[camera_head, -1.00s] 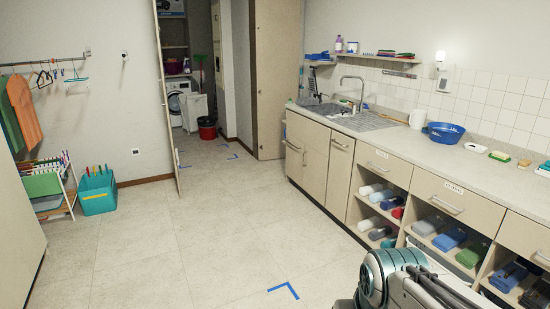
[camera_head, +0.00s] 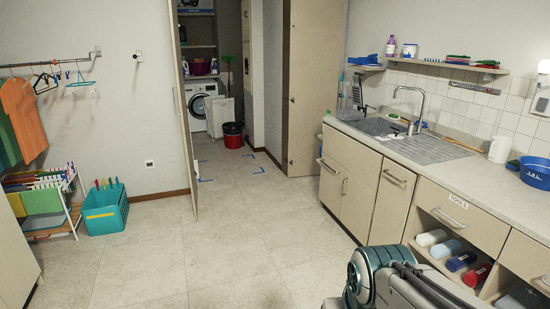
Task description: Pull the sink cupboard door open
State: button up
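The sink (camera_head: 378,127) is set in the counter on the right, with a tap (camera_head: 412,108) behind it. Below it is the beige sink cupboard door (camera_head: 358,205), which looks shut. Part of my folded arm shows at the bottom right, apart from the cupboard. My gripper's fingertips are not visible.
The floor (camera_head: 250,240) before the cupboard is clear. An open tall door (camera_head: 185,120) stands at the back, with a washing machine (camera_head: 200,108) and red bucket (camera_head: 233,134) beyond. A teal bin (camera_head: 104,208) and drying rack (camera_head: 45,200) are at left.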

aim_at(359, 198)
jog(key=z, duration=0.1)
jog(key=i, duration=3.3)
jog(key=z, duration=0.4)
jog(key=i, duration=1.35)
jog(key=z, duration=0.2)
